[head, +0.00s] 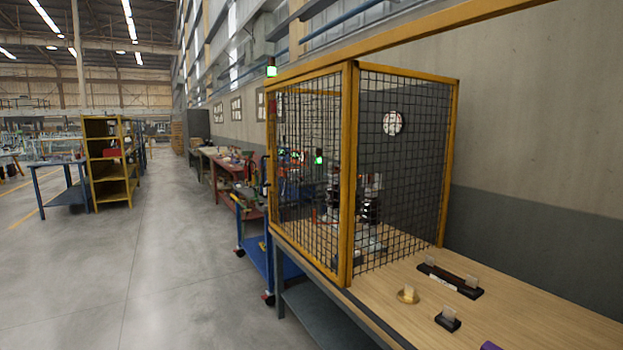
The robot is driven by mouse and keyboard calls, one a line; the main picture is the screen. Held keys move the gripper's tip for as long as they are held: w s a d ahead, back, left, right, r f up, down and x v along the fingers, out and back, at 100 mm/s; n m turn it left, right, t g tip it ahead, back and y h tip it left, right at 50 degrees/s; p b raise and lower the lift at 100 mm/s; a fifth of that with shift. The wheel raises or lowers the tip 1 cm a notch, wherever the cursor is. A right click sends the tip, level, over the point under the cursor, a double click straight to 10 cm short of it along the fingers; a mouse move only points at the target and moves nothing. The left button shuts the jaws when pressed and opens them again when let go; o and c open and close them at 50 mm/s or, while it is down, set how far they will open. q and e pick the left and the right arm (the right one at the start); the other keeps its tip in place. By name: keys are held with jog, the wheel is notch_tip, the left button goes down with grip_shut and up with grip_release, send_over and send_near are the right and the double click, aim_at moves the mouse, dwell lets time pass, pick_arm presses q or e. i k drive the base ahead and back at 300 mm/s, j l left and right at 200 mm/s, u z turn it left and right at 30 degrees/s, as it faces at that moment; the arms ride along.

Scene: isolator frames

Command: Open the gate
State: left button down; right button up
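A cage with yellow frame posts (347,175) and black wire mesh stands on a wooden-topped table (390,295). Its left mesh panel (308,175) faces the aisle, and its right mesh panel (410,165) runs to the wall. I cannot tell for sure which panel is the gate. Both panels look closed against the corner post. A dark upright part, maybe a handle (265,168), shows at the left panel's far edge. Green lamps (271,71) glow at the cage. Dark and white equipment inside is partly hidden by mesh. Neither of my grippers is in view.
A blue cart (258,255) stands beside the table. The concrete aisle (170,270) at left is clear.

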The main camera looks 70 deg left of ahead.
aim_at(345, 67)
jog(key=u, duration=2.5)
jog(key=i+j+z, duration=0.15)
jog(key=z, duration=0.2)
jog(key=i+j+z, duration=0.2)
jog(key=z, duration=0.15)
jog(key=i+j+z, duration=0.35)
jog(key=k+l, duration=0.1)
